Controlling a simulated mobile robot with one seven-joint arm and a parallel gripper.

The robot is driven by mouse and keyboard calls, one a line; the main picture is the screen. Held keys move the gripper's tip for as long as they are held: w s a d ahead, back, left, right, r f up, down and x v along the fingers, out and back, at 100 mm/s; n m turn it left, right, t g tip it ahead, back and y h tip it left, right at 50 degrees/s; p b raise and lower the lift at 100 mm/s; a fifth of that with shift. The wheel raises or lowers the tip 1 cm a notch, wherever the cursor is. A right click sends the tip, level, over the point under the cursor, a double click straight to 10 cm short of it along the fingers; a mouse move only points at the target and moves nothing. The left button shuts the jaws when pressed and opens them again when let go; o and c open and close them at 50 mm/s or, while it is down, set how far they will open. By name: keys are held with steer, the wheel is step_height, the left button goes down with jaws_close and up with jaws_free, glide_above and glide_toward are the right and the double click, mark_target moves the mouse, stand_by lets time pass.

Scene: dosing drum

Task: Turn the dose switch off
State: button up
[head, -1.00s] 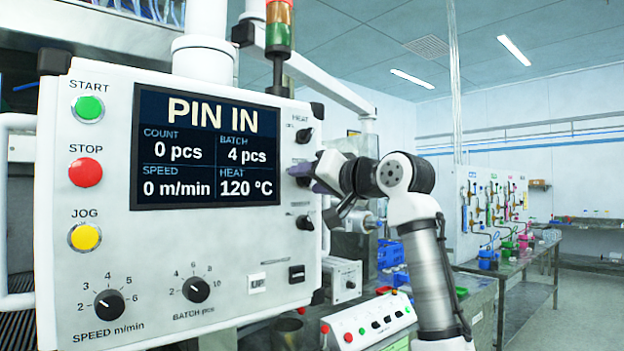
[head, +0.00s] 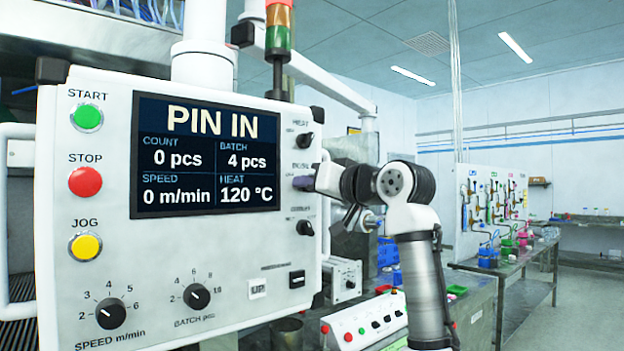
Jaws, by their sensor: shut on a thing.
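The dose switch is the middle of three black rotary switches down the right side of the white control panel (head: 70,280). Its small label (head: 301,167) is too blurred to read surely.
The screen (head: 206,153) reads PIN IN, 0 pcs, 0 m/min and 120 °C. Start (head: 88,117), stop (head: 85,181) and jog (head: 85,247) buttons are at the left. A lower button box (head: 365,320) and a bench (head: 480,300) stand at the right.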

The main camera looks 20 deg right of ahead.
steer(key=shift+n+p, duration=1.7)
steer(key=shift+n, duration=2.8)
steer(key=o, duration=1)
steer(key=shift+c, duration=0.2)
steer(key=b+v, duration=0.5)
steer(key=v, duration=0.9)
steer(key=shift+w, duration=0.1)
